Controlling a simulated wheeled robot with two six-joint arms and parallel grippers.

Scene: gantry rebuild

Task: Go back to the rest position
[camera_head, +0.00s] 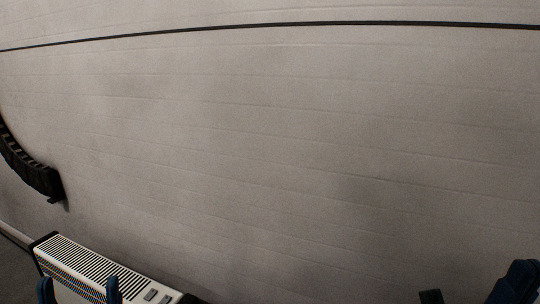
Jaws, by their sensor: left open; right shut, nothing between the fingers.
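My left gripper (79,289) is at the bottom left edge of the head view. Its two blue fingers stand well apart, with nothing seen held between them. They show in front of a white slatted unit. My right gripper (515,282) is at the bottom right corner, cut off by the picture's edge. Its blue fingers are together and hold nothing that I can see. Most of both arms is out of view.
A white slatted unit (85,262), like a heater, is at the lower left by the wall. A black segmented cable chain (28,168) hangs at the left edge. A pale panelled wall (290,130) with a dark line across its top fills the view.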

